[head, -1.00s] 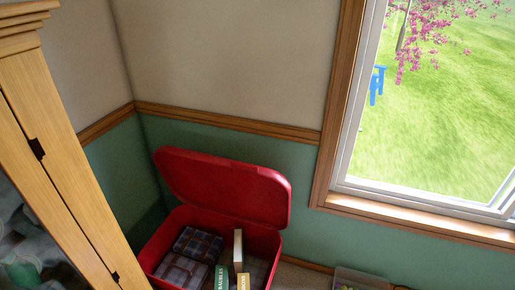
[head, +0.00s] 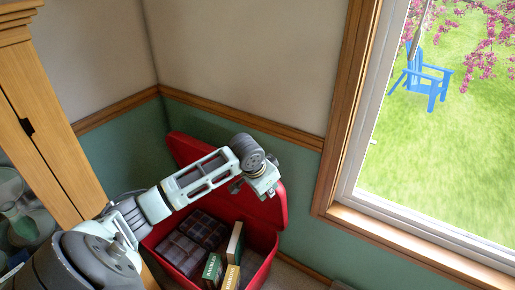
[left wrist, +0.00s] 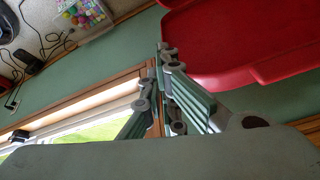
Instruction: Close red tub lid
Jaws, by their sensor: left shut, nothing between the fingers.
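The red tub (head: 264,243) stands in the corner of the room, with boxes and books inside. Its red lid (head: 187,149) is open and raised at the back, near the green wall. My left arm reaches in from the left across the tub. My left gripper (head: 264,184) is in front of the lid's right part and hides some of it; whether they touch is unclear. In the left wrist view, the shut, empty left gripper (left wrist: 166,52) is just left of the red lid (left wrist: 235,45). My right gripper is not in view.
A wooden cabinet (head: 50,150) stands at the left. A window (head: 400,190) is at the right. In the left wrist view, a clear bin of coloured balls (left wrist: 85,12) and black cables (left wrist: 40,45) lie on the floor by the wall.

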